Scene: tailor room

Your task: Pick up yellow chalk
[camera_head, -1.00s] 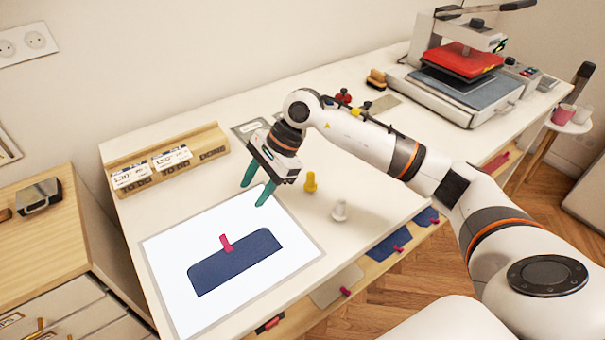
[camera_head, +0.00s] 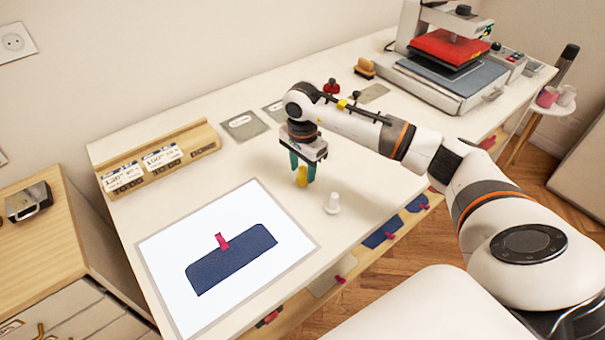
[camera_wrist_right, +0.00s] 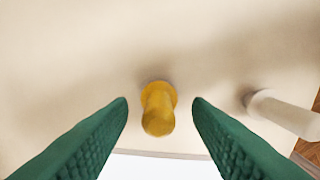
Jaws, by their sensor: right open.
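The yellow chalk (camera_head: 302,177) stands upright on the white table, a short peg with a wider base. In the right wrist view the yellow chalk (camera_wrist_right: 158,110) lies between the two green fingers, with a gap on both sides. My right gripper (camera_head: 303,174) is open and points down over the chalk, its fingers on either side of it. In the wrist view its fingertips (camera_wrist_right: 160,101) are apart and do not touch the chalk. My left gripper is not in view.
A white chalk (camera_head: 332,204) stands to the right of the yellow one, also in the wrist view (camera_wrist_right: 283,111). A white board with a navy fabric piece (camera_head: 236,260) lies at the left. A heat press (camera_head: 450,70) stands at the back right. A wooden rack (camera_head: 200,143) is at the back left.

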